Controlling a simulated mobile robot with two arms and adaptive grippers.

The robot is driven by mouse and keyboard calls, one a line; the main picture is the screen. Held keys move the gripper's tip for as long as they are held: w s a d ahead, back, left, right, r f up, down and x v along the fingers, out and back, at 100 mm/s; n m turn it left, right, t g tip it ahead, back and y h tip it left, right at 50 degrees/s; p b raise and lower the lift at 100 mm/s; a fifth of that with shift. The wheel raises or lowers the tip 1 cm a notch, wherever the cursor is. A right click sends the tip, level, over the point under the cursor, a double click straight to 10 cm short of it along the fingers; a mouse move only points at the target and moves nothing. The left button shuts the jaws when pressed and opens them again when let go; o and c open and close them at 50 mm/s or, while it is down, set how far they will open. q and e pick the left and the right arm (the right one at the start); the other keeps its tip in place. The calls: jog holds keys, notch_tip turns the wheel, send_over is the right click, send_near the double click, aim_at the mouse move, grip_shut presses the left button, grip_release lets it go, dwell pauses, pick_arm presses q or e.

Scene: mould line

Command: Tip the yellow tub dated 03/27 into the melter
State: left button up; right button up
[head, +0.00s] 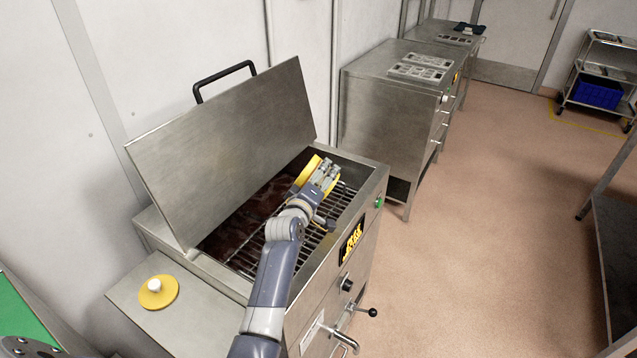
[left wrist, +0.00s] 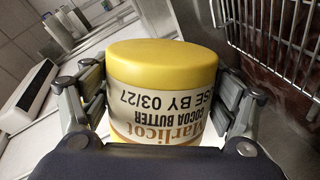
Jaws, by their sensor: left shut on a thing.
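The melter (head: 372,250) is a steel tank with its hinged lid (head: 235,145) standing open. Dark brown melt (head: 245,215) and a wire grid (head: 335,212) show inside. My left gripper (head: 318,178) is over the opening, shut on the yellow tub (head: 305,171), which its fingers partly hide. In the left wrist view the tub (left wrist: 165,85) sits between both fingers. Its label reads Marlicot cocoa butter, use by 03/27, upside down in that picture, with a plain yellow end uppermost. The tub's mouth and contents are hidden. My right gripper is not in view.
A yellow disc with a white knob (head: 158,291) lies on the melter's side shelf (head: 175,318). A valve handle (head: 367,312) sticks out in front. Steel cabinets (head: 395,110) stand beyond, along the wall. The floor at right is clear up to a rack (head: 615,225).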

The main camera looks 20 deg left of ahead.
pick_arm(q)
jog(key=n+b, duration=0.1)
jog(key=a+f+n+h+b, duration=0.1)
jog(key=n, duration=0.1)
jog(key=shift+n, duration=0.3)
jog(key=shift+a+r+n+p, duration=0.4)
jog(key=shift+n+p, duration=0.1)
jog(key=shift+a+r+n+h, duration=0.1)
jog(key=shift+a+n+h, duration=0.5)
jog(key=shift+n, duration=0.6)
jog(key=shift+a+r+n+p, duration=0.15)
jog(key=shift+a+n+p, duration=0.15)
jog(key=shift+n+p, duration=0.1)
jog(key=shift+a+r+n+t+h, duration=0.15)
jog(key=shift+a+n+h, duration=0.15)
jog(key=shift+n, duration=0.25)
jog(key=shift+a+r+n+t+h, duration=0.1)
jog(key=shift+a+n+t+h, duration=0.1)
jog(key=shift+a+n, duration=0.25)
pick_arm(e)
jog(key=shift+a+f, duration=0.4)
pick_arm(q)
jog(key=shift+s+d, duration=0.1)
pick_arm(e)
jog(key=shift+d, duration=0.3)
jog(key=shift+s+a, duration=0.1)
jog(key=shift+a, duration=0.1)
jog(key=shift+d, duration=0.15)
